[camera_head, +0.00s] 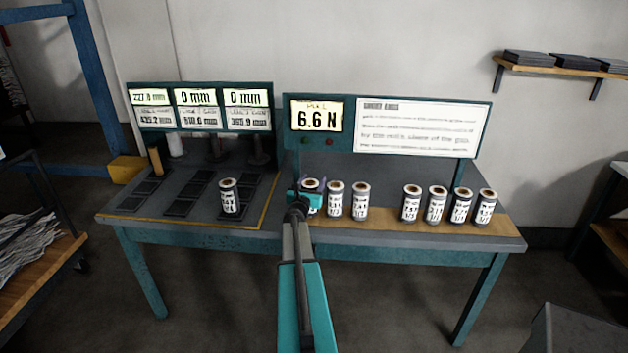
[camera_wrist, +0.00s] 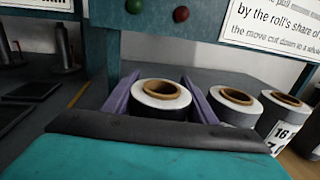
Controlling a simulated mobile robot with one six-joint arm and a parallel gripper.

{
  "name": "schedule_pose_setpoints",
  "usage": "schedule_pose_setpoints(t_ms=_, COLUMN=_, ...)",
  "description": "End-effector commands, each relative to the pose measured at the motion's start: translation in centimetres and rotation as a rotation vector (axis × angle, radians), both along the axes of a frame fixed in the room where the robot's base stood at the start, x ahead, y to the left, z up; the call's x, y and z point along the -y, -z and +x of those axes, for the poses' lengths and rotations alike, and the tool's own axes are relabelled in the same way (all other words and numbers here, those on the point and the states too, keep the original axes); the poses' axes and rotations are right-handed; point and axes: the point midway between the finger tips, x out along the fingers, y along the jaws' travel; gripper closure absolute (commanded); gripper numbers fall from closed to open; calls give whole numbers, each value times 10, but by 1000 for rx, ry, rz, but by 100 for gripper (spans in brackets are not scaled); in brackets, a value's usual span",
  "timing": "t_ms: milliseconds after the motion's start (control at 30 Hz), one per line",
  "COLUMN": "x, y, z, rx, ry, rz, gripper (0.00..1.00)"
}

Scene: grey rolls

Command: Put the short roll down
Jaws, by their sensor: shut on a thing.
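My gripper (camera_head: 311,190) is at the left end of the row of rolls on the table. In the wrist view its two purple fingers (camera_wrist: 162,100) stand on either side of a roll (camera_wrist: 161,89) and are shut on it. This roll is upright, with a white top and a brown core. In the head view the held roll (camera_head: 310,184) is partly hidden by my gripper and wrist. Its bottom is hidden, so I cannot tell whether it touches the table. Another roll (camera_head: 229,196) stands alone on the left part of the table, among dark pads.
Two rolls (camera_head: 335,200) (camera_head: 361,201) stand close to the right of my gripper. Several more (camera_head: 437,205) stand further right on the wooden strip (camera_head: 385,220). A panel (camera_head: 318,116) reading 6.6 N stands behind. Dark pads (camera_head: 182,207) on the left are mostly clear.

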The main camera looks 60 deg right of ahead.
Motion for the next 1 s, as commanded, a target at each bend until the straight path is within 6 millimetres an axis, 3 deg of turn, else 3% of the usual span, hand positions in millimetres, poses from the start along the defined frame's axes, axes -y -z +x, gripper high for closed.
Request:
schedule_pose_setpoints(t_ms=467, x=0, y=3, z=0, rx=-1, ry=0, rz=-1, gripper=87)
schedule_pose_setpoints(t_ms=500, x=0, y=3, z=0, rx=-1, ry=-1, rz=0, gripper=41)
schedule_pose_setpoints(t_ms=1000, x=0, y=-1, z=1, rx=-1, ry=-1, rz=0, gripper=40)
